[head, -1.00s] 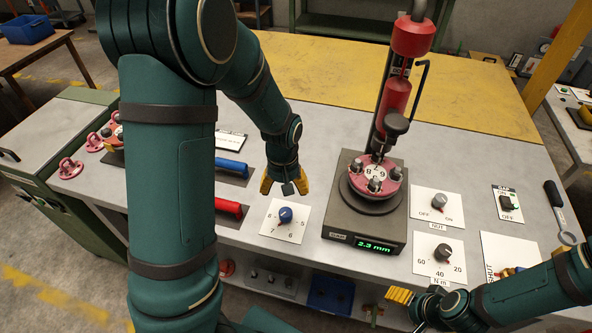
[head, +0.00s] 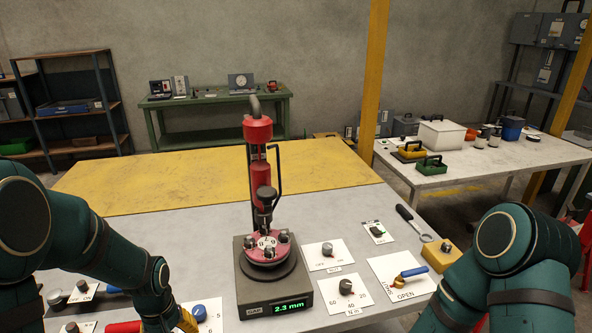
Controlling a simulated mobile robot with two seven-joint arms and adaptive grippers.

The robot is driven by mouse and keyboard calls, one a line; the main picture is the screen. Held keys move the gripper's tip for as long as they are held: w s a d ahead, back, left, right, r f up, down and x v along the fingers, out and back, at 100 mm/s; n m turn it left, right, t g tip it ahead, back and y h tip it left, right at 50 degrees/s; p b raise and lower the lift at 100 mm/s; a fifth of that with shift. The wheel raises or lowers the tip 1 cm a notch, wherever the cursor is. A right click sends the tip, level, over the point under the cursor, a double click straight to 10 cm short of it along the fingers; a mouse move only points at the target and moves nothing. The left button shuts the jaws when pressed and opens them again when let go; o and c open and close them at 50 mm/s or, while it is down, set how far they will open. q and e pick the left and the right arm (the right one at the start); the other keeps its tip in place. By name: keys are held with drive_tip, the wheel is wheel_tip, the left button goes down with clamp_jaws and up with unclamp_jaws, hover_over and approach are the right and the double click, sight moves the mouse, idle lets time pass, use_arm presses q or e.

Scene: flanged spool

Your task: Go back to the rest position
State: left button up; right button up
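My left arm comes in at the lower left, and its gripper (head: 184,322) is partly cut off by the bottom edge beside a blue knob (head: 199,312). One yellow fingertip shows, so its opening is unclear. My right arm stands at the lower right, and its gripper is out of the picture. The pink flanged spool (head: 256,255) sits on the round plate of a dark gauge base (head: 247,297), under a red press column (head: 258,130). The green display (head: 289,307) reads 2.3 mm. Neither arm touches the spool.
Dial cards (head: 346,287) and a blue-handled valve marked OPEN (head: 413,272) lie right of the press. A spanner (head: 413,222) and a yellow block (head: 441,252) lie farther right. The yellow table area (head: 150,175) behind is clear.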

use_arm(q)
drive_tip(key=s+d+f+m+t+h+b, duration=0.1)
drive_tip(key=s+d+f, duration=0.3)
drive_tip(key=d+f, duration=0.4)
drive_tip(key=s+d+f+m+t+h+b, duration=0.1)
drive_tip(key=s+d+f+b, duration=0.3)
drive_tip(key=d+f, duration=0.5)
wheel_tip(320, 180, down, 3)
drive_tip(key=shift+s+f+m+h, duration=0.15)
drive_tip(key=shift+s+m+h, duration=0.1)
drive_tip(key=shift+m+h, duration=0.65)
use_arm(e)
drive_tip(key=f, duration=0.5)
drive_tip(key=shift+s+a+f, duration=0.15)
drive_tip(key=shift+s+f, duration=0.2)
